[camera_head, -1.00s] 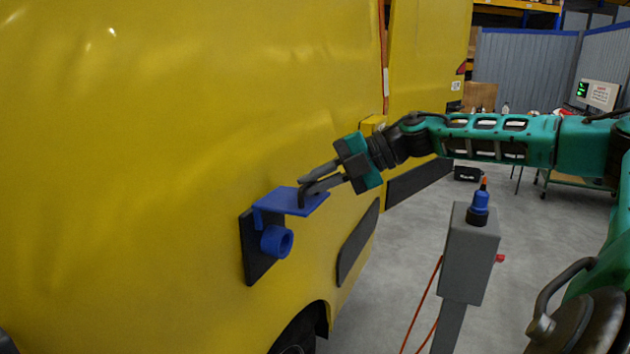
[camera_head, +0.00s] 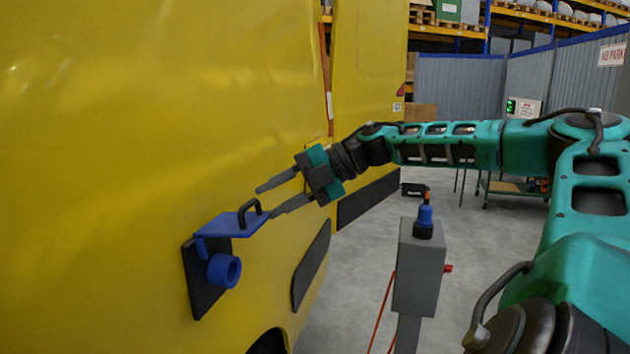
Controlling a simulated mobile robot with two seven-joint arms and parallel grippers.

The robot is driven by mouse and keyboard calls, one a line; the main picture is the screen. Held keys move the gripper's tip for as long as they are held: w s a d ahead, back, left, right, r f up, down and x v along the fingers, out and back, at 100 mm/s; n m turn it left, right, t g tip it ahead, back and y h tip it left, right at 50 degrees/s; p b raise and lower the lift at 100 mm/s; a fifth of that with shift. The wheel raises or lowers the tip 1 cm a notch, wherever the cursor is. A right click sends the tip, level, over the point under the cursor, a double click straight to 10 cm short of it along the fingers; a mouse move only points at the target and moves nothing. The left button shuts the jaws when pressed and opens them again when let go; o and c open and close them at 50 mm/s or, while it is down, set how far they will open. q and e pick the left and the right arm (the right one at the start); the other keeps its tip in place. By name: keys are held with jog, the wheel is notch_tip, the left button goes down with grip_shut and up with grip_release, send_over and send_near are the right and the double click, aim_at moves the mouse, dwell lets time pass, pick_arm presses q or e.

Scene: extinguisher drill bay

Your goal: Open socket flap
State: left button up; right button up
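The blue socket flap (camera_head: 232,225) is raised and stands out roughly level above the blue round socket (camera_head: 224,271). The flap carries a dark loop handle (camera_head: 250,214) on its top. The socket sits on a dark plate (camera_head: 197,283) fixed to the yellow van (camera_head: 130,120). My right gripper (camera_head: 266,200) is open, its two fingers spread apart close to the handle, one above and one near the flap's outer edge. Nothing is seen between the fingers. I cannot tell whether a finger touches the flap. My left gripper is not in view.
A grey post box (camera_head: 419,268) with a blue plug (camera_head: 425,220) on top stands right of the van, below my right arm. An orange cable (camera_head: 381,312) hangs beside it. A cart (camera_head: 515,191) stands further back.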

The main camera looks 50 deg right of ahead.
jog(key=b+v, duration=0.1)
jog(key=v, duration=0.8)
jog(key=shift+r, duration=0.15)
jog(key=shift+s+d, duration=0.15)
